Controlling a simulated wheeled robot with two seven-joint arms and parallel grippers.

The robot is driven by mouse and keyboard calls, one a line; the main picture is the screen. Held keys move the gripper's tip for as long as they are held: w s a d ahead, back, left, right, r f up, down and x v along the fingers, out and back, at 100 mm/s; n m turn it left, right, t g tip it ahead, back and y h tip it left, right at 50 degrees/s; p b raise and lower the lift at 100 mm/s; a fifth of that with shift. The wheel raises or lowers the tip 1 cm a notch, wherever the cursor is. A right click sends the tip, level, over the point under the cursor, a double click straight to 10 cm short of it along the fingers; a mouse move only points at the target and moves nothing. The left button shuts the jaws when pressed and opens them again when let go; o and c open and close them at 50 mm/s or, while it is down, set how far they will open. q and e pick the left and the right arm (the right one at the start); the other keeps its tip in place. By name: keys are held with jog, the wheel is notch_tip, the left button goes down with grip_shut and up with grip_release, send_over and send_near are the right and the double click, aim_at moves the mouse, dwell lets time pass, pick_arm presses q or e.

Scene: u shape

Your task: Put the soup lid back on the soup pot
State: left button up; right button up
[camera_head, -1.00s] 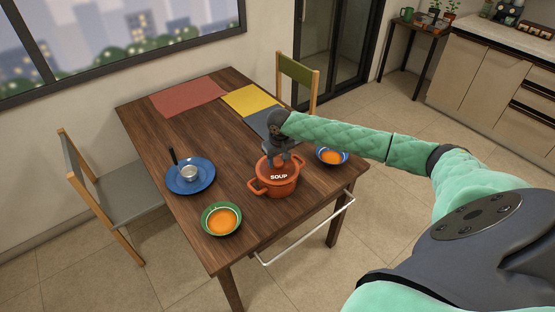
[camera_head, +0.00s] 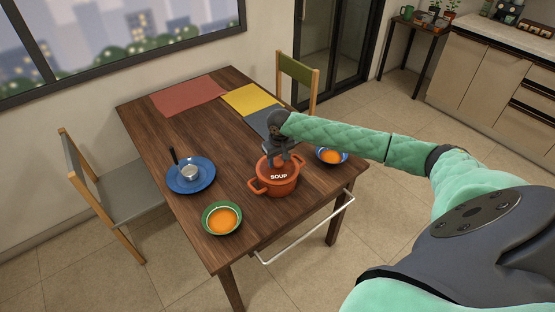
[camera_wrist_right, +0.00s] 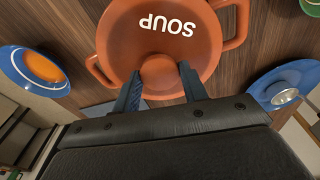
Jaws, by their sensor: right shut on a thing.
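Whether the lid is fully seated on the rim cannot be told. My left gripper is not in view.
On the table (camera_head: 160,128) are a green bowl of soup (camera_head: 221,218), a blue bowl of soup (camera_head: 331,156) and a blue plate with a ladle (camera_head: 190,176). Placemats (camera_head: 188,97) lie at the back. Chairs stand at the left and far side.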

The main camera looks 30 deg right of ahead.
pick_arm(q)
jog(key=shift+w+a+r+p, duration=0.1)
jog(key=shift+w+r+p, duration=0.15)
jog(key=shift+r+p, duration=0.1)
pick_arm(e)
jog(key=shift+f, duration=0.45)
jog(key=o, duration=1.5)
jog(key=shift+r+p, duration=1.25)
jog(key=shift+r, duration=0.1)
jog(key=shift+r+p, duration=1.25)
jog(key=shift+r, duration=0.15)
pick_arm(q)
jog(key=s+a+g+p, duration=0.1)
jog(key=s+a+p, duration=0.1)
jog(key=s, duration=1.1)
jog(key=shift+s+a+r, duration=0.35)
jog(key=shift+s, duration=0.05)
pick_arm(e)
jog(key=shift+r, duration=1.25)
jog(key=shift+a, duration=0.15)
